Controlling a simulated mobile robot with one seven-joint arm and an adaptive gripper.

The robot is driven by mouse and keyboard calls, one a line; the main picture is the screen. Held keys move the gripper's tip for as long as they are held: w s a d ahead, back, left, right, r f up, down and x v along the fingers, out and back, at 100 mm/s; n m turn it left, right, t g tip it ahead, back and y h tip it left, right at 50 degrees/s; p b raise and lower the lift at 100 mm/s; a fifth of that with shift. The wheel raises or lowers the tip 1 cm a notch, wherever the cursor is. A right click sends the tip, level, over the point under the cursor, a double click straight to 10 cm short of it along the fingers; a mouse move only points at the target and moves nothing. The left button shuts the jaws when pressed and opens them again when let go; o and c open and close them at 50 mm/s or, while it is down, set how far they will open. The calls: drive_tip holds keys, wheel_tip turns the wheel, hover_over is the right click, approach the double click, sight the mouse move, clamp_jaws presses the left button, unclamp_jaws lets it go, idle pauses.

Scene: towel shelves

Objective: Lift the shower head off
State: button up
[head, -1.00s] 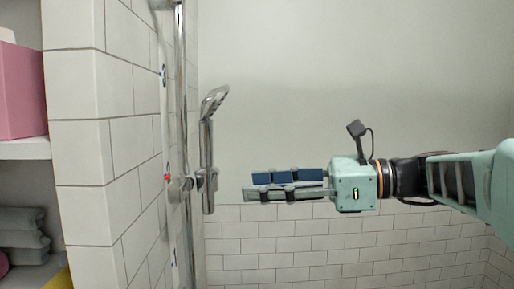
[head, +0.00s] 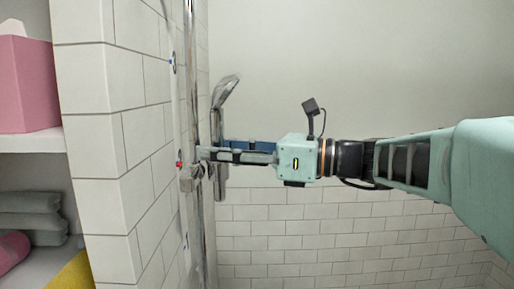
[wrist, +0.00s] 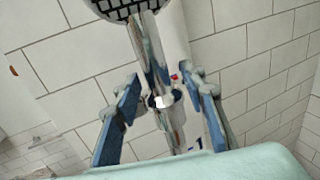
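The chrome shower head (head: 225,92) hangs upright in its holder (head: 190,176) on the wall rail. In the wrist view its dark-dotted face (wrist: 120,8) shows at the top, and its handle (wrist: 150,52) runs down between my fingers. My gripper (head: 213,150) is open, with its fingers level and reaching left to the handle. In the wrist view my gripper (wrist: 163,95) has one finger on each side of the handle, with gaps showing. Part of the handle is hidden behind the fingers in the head view.
A vertical chrome rail (head: 194,70) runs along the white tiled wall (head: 120,150) close to my fingertips. At left, shelves hold a pink box (head: 28,85) and folded grey towels (head: 32,212). The space right of the shower head, below my arm, is clear.

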sight(229, 93)
drive_tip(key=shift+a, duration=0.15)
drive_tip(key=shift+c, duration=0.2)
clamp_jaws()
drive_tip(key=shift+r, duration=0.1)
drive_tip(key=shift+r+p, duration=2.4)
drive_tip(key=shift+r, duration=2.55)
drive_tip(key=shift+s, duration=0.1)
